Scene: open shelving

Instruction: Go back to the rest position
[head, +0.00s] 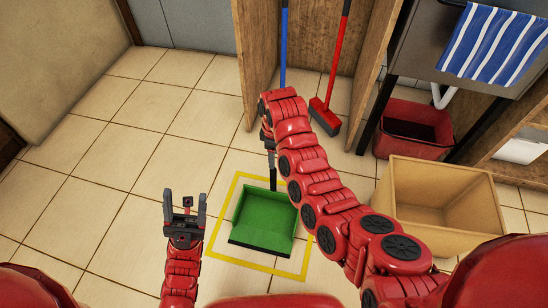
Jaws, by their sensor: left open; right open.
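A green dustpan (265,215) with a dark upright handle (272,172) stands on the tiled floor inside a yellow square outline (214,221). My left gripper (185,199) is open and empty, to the left of the dustpan, its fingers pointing away from me. My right arm reaches across from the lower right, over the right side of the dustpan. My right gripper (268,139) is at the top of the dustpan handle, small and partly hidden by its own arm. It is open; whether it touches the handle cannot be made out.
A blue pole (284,45) and a red broom (325,116) stand in a wooden bay at the back. A red bin (412,130), an open cardboard box (440,200) and a striped towel (492,40) are at the right. The floor at the left is clear.

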